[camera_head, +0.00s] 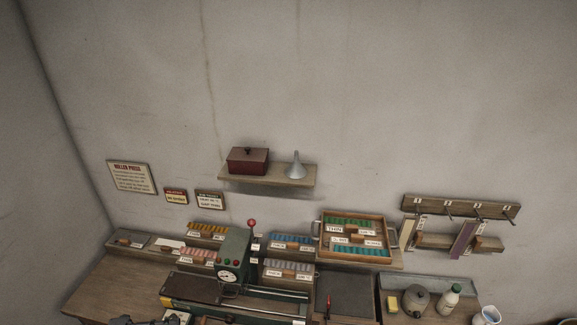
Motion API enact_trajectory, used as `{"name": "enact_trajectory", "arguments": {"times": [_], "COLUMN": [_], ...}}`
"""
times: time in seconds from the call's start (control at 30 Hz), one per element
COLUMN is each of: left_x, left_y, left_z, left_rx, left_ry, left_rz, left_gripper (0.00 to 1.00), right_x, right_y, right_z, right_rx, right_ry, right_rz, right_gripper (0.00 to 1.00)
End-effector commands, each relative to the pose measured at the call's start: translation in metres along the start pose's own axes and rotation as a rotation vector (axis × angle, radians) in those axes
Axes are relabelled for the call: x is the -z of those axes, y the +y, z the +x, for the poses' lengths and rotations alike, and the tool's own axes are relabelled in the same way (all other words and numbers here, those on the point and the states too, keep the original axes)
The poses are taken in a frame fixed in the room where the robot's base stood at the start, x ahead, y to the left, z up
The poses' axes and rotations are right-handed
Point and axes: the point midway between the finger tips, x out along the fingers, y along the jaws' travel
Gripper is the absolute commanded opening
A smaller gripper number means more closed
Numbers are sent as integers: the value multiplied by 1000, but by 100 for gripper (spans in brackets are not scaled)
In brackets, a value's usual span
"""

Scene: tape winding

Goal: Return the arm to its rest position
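A dark shape (140,321) shows at the bottom edge on the left, over the workbench (105,287); it looks like the top of my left gripper. It is cut off by the frame, so its fingers and anything in them are hidden. My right gripper and arm are not in view. No rest position is marked in the picture.
A green press with a gauge (233,262) and red-knobbed lever stands on the bench. Behind it are several labelled bins and a raised wooden tray (354,262). A shelf (270,173) holds a red box (248,161) and a funnel (296,167).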

Motion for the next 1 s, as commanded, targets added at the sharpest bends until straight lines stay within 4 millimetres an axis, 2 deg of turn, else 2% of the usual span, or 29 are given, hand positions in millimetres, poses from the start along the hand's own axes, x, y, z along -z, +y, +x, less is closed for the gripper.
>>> {"name": "enact_trajectory", "arguments": {"times": [0.2, 0.43, 0.57, 0.8, 1.0], "left_x": [-12, -27, -39, -65, -77], "left_y": [8, 18, 24, 40, 63], "left_z": [24, 50, 67, 94, 90], "left_rx": [24, 57, 86, 165, 232], "left_ry": [-72, -191, -288, -571, -881], "left_rz": [-32, -90, -145, -339, -610], "left_gripper": [24, 24, 24, 24, 24], "right_x": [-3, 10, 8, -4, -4], "right_y": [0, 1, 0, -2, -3], "right_z": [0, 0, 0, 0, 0], "right_rx": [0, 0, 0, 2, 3], "right_ry": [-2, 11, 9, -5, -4], "right_rz": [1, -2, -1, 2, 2], "right_gripper": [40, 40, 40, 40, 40]}}
